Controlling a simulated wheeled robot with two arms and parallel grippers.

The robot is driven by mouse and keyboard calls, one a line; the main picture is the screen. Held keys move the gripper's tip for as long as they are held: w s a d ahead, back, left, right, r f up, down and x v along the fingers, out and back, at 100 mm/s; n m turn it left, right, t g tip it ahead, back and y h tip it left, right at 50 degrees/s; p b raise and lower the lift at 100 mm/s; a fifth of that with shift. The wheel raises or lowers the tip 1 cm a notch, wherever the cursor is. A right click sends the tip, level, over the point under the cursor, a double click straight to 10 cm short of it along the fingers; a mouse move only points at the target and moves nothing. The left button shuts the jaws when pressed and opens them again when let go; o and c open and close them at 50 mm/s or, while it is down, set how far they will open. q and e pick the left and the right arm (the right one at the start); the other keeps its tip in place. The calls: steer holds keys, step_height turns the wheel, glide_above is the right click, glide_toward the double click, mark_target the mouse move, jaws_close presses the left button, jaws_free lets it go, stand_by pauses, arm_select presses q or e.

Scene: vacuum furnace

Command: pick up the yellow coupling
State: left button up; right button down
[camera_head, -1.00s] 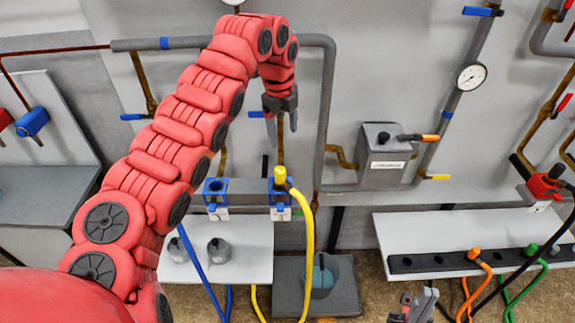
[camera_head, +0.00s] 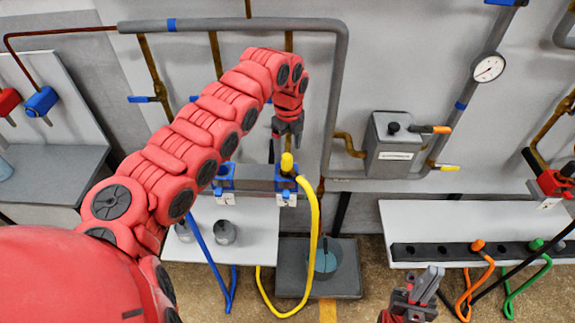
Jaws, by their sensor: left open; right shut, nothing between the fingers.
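The yellow coupling (camera_head: 287,162) stands upright in the right one of two blue holders (camera_head: 284,184) on the wall, with a yellow hose (camera_head: 315,235) looping down from it. My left gripper (camera_head: 287,146) points down just above the coupling, its two fingers apart. It looks close to the coupling's top; I cannot tell whether it touches. Nothing is held in it. My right gripper (camera_head: 428,282) is shut and empty at the lower right, far from the coupling.
A white shelf (camera_head: 255,245) with grey weights (camera_head: 224,232) is below the holders. A grey bucket (camera_head: 325,262) stands on a dark platform. A grey pipe (camera_head: 335,100) runs down right of my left gripper. A grey box (camera_head: 391,145) is further right.

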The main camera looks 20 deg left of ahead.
mark_target(287, 156)
arm_select(q)
steer(key=shift+f+p, duration=0.3)
steer(key=shift+f, duration=0.15)
step_height(287, 156, down, 4)
steer(key=shift+s+a+f+p, duration=0.1)
steer(key=shift+f+p, duration=0.05)
steer(key=shift+p, duration=1.1)
steer(key=shift+f, duration=0.2)
jaws_close()
